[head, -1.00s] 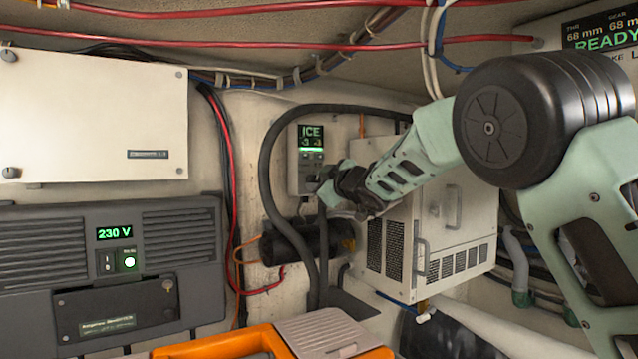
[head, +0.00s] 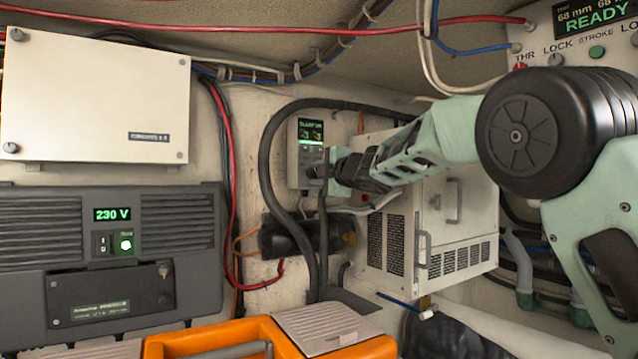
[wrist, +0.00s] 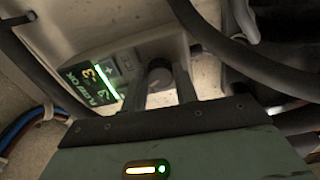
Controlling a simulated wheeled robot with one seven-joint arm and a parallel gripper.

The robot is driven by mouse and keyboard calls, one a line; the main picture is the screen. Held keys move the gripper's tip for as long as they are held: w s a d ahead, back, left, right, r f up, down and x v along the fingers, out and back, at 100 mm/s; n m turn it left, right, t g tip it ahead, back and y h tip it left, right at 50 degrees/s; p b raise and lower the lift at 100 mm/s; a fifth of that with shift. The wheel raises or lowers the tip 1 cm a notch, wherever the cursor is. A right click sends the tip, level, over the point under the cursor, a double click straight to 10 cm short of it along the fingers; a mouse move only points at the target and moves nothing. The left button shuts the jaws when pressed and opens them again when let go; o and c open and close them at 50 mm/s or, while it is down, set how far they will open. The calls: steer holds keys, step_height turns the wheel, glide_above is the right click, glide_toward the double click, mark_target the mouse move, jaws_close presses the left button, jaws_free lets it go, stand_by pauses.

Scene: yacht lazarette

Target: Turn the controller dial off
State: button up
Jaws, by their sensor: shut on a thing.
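The controller (head: 299,162) is a pale upright box on the back wall, with a lit green display (head: 310,132) at its top. In the wrist view the display (wrist: 92,88) is seen tilted, with green lettering and yellow digits. My gripper (head: 318,173) reaches in from the right to the lower part of the controller. In the wrist view the dark round dial (wrist: 159,72) sits between my two fingers, which are shut on it. The dial's pointer and markings are hidden or too small to read.
A thick black hose (head: 266,165) loops left of the controller. A white louvred box (head: 440,255) stands to its right, under my arm. A dark cylinder (head: 287,239) is below. An orange case (head: 215,340) is in front, and a grey 230 V unit (head: 180,260) is at left.

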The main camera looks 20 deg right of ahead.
steer(key=n+b, duration=0.3)
steer(key=n, duration=0.5)
steer(key=shift+n+b, duration=0.3)
steer(key=shift+n, duration=0.1)
stand_by(0.4)
steer(key=o, duration=1)
steer(key=b+v, duration=0.4)
steer(key=v, duration=1.3)
steer(key=shift+s+b, duration=0.2)
steer(key=shift+b, duration=0.15)
